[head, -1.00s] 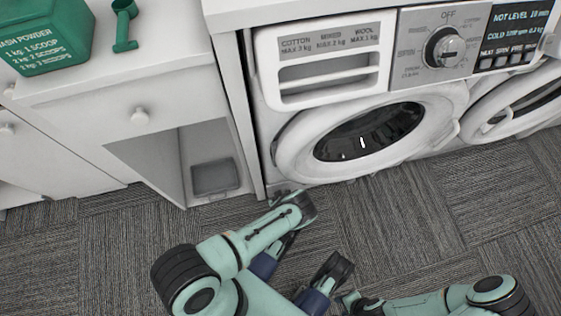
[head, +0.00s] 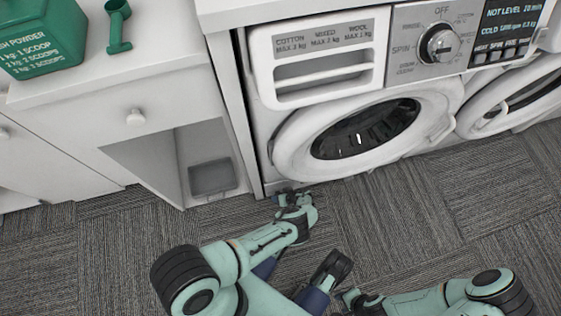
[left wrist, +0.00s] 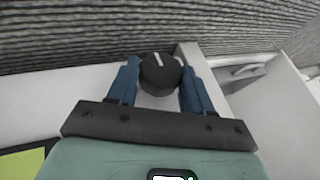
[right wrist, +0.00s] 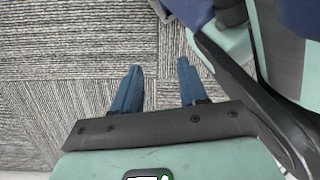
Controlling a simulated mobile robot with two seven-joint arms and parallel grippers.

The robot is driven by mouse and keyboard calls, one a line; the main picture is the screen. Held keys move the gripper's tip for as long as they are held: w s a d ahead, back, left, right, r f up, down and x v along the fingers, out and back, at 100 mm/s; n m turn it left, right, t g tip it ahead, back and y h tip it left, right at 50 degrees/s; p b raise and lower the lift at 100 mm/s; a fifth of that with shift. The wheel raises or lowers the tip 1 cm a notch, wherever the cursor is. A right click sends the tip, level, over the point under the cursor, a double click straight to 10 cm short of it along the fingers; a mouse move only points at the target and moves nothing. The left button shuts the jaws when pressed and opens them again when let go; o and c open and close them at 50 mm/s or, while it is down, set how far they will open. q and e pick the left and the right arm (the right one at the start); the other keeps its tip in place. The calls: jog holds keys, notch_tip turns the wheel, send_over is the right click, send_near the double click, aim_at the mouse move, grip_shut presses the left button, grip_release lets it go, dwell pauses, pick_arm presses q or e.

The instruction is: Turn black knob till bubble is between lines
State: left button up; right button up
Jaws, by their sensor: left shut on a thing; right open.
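In the left wrist view the black knob (left wrist: 160,72), round with a white line on top, sits between the two blue fingers of my left gripper (left wrist: 160,88), which is shut on it. In the head view my left gripper (head: 284,197) is low at the washing machine's (head: 283,178) bottom left corner; the knob is hidden there. A yellow-green panel in a black frame (left wrist: 22,166) is cut off at the left wrist view's lower left. No bubble or lines show. My right gripper (head: 350,299) is open and empty over the carpet; its spread fingers show in the right wrist view (right wrist: 158,85).
The machine's display (head: 516,30) reads "NOT LEVEL"; its number is blurred. A white cabinet (head: 125,95) holding a green box (head: 45,45) and green scoop (head: 118,25) stands at left. Carpet (head: 410,225) in front is clear.

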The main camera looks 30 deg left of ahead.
dwell(0.4)
pick_arm(q)
jog(key=o, duration=1)
jog(key=p+v, duration=0.5)
jog(key=v, duration=0.8)
jog(key=shift+d+r, duration=0.1)
jog(key=shift+r, duration=0.05)
pick_arm(e)
jog(key=w+a+r+t, duration=0.1)
jog(key=w+r+t, duration=0.2)
jog(key=w+r, duration=0.3)
jog(key=w, duration=0.4)
jog(key=shift+a+r+n+t, duration=0.15)
jog(key=shift+r+n+t, duration=0.15)
